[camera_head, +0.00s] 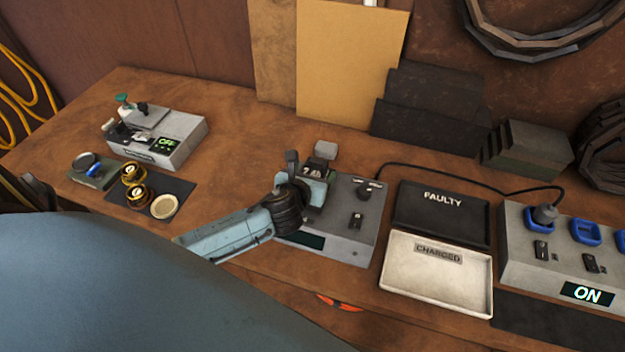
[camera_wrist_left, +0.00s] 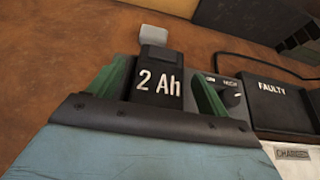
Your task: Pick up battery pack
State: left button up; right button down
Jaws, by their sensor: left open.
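The battery pack (camera_head: 316,172) is dark and marked "2 Ah". It appears to stand at the upper left of a grey box with a knob (camera_head: 350,225); what lies under it is hidden. In the left wrist view the battery pack (camera_wrist_left: 158,85) is upright between the two green fingers, with a light grey block (camera_wrist_left: 153,35) behind it. My left gripper (camera_head: 308,168) is open around the pack, one finger on each side. In the left wrist view the gripper (camera_wrist_left: 158,92) shows slight gaps by the pack. My right gripper is out of view.
A black "FAULTY" tray (camera_head: 442,214) and a white "CHARGED" tray (camera_head: 437,275) lie to the right. A cable (camera_head: 430,172) runs behind the trays.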

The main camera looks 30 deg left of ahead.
pick_arm(q)
jog(key=shift+w+a+f, duration=0.1)
jog(key=shift+w+f, duration=0.05)
jog(key=shift+w, duration=0.1)
jog(key=shift+c, duration=0.2)
jog(key=c, duration=1.4)
